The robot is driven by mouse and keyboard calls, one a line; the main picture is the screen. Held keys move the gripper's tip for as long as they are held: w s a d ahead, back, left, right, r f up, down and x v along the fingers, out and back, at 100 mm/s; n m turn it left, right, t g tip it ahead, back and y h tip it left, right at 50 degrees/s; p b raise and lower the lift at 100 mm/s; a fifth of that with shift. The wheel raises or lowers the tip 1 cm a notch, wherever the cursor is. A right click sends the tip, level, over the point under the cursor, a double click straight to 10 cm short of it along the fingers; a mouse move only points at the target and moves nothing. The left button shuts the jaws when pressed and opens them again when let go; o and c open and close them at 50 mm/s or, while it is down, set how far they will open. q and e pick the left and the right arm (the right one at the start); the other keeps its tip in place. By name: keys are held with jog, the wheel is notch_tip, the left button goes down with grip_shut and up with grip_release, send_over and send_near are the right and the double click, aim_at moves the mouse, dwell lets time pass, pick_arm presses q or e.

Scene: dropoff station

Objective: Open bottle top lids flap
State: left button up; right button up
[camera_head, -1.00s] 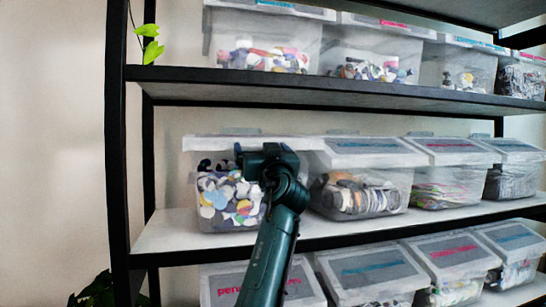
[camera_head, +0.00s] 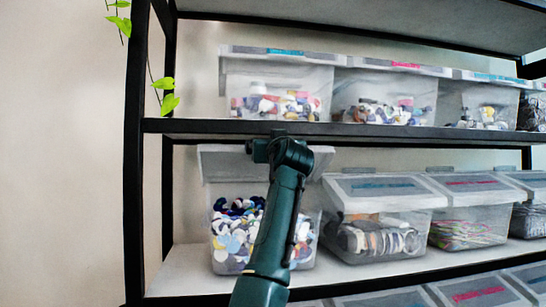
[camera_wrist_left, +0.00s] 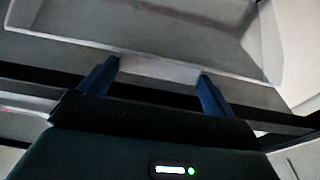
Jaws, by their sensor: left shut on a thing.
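The bin of bottle tops (camera_head: 235,245) is a clear box full of colourful caps at the left end of the middle shelf. Its grey-white lid flap (camera_head: 222,166) is tilted up, its raised part near the underside of the shelf above, and the front opening shows. My left gripper (camera_head: 259,151) is at the flap's upper edge, shut on it. In the left wrist view the blue fingers (camera_wrist_left: 158,80) stand apart with the pale flap (camera_wrist_left: 165,68) at and between their tips. My arm hides part of the flap and bin. My right gripper is not in view.
The upper shelf (camera_head: 330,130) runs close above the gripper. A closed bin of grey and brown items (camera_head: 375,238) stands directly to the right, with more lidded bins beyond. A black post (camera_head: 137,150) and a hanging plant (camera_head: 168,92) are at left.

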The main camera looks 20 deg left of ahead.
pick_arm(q)
jog(key=shift+w+a+r+g, duration=0.2)
jog(key=shift+r+g, duration=0.1)
jog(key=shift+r, duration=0.3)
jog(key=o, duration=1.1)
jog(key=shift+s+d, duration=0.1)
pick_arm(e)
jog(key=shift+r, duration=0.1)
pick_arm(q)
jog(key=b+v, duration=0.6)
jog(key=v, duration=0.7)
jog(key=shift+s, duration=0.15)
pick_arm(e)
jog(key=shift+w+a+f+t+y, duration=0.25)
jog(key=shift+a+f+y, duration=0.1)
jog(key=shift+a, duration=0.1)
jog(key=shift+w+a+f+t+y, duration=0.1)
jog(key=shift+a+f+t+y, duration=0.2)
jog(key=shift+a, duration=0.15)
pick_arm(q)
jog(key=shift+r, duration=0.1)
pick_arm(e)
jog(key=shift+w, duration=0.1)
